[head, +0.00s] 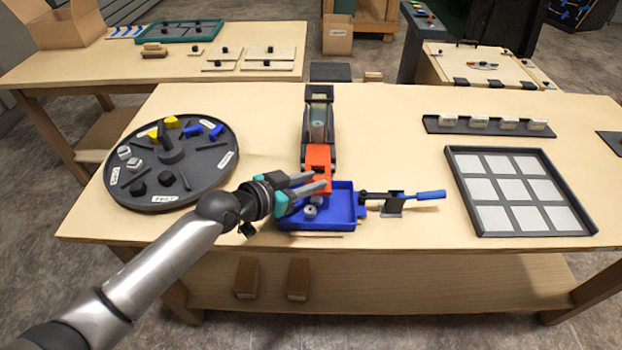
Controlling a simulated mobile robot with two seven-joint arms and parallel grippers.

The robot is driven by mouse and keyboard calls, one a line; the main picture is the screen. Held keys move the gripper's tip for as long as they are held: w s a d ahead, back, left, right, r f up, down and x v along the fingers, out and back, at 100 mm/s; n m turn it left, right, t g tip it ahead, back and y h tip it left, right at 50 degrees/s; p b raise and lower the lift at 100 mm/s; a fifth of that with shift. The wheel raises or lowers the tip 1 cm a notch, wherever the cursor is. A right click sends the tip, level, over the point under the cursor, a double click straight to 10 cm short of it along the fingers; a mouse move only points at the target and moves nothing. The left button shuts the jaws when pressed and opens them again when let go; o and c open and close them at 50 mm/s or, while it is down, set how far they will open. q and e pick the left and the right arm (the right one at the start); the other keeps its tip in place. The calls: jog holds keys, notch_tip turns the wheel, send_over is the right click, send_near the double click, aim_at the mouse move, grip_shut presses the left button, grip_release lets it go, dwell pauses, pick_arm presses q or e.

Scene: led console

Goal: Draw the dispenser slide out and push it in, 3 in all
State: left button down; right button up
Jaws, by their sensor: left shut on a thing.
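The dispenser (319,122) stands upright near the middle of the table, a dark frame with a clear tube. Its orange slide (318,155) sticks out at the front, over the back edge of a blue tray (345,208). My left gripper (322,181) reaches in from the left, its fingers shut on the front part of the slide. The fingers hide some of the slide and tray. A grey piece (310,211) lies in the tray near the gripper. My right gripper is not in view.
A round dark tray (205,180) with sorted small parts lies to the left. A dark bracket with a blue handle (428,195) stands just right of the blue tray. A dark gridded tray (451,190) and a rack (432,125) of pale blocks are farther right.

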pick_arm(q)
jog(key=shift+s+f, duration=0.2)
jog(key=shift+f, duration=0.05)
jog(key=c, duration=1)
grip_release()
jog(key=shift+o, duration=0.4)
jog(key=shift+r, duration=0.15)
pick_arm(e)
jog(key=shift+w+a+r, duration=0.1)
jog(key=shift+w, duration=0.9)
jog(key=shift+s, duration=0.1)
pick_arm(q)
jog(key=shift+s+a+r, duration=0.2)
jog(key=shift+s+a, duration=0.05)
jog(key=shift+a, duration=0.1)
jog(key=p+v, duration=0.1)
jog(key=v, duration=1.3)
jog(key=shift+s+p, duration=0.15)
jog(key=shift+p, duration=0.15)
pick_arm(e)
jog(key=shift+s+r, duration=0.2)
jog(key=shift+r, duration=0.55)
